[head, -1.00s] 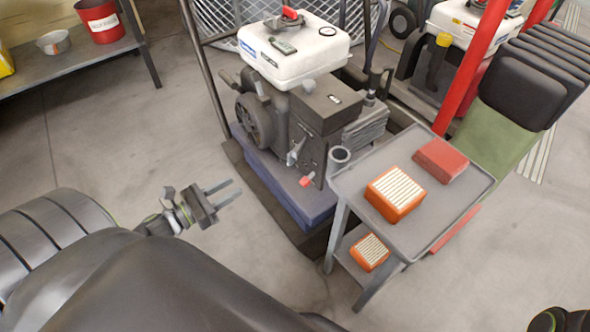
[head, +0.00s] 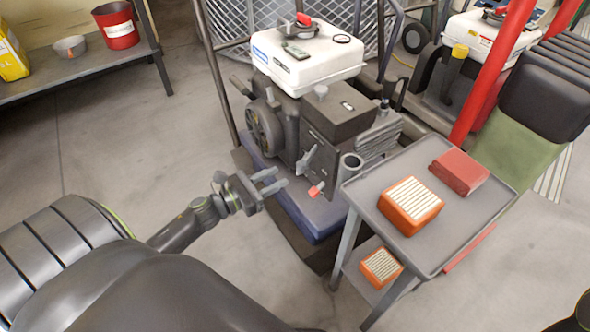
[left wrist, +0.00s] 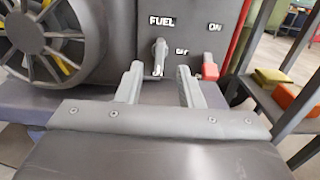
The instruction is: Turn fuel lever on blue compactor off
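The blue compactor (head: 322,212) has a blue base and a white tank on top. In the left wrist view its dark panel carries the words FUEL, ON and OFF. A grey lever (left wrist: 159,56) hangs below the word FUEL, pointing roughly down. A red-tipped part (left wrist: 209,70) sits to its right; it also shows low on the engine in the head view (head: 315,190). My left gripper (head: 276,180) is open and empty, left of the panel. In the wrist view the grey lever appears between its fingertips (left wrist: 158,76). I cannot tell whether they touch it.
A grey cart (head: 366,195) with orange filters (head: 410,205) and a red box (head: 459,172) stands close to the right of the panel. A shelf (head: 70,77) stands at the back left. The floor left of the compactor is clear.

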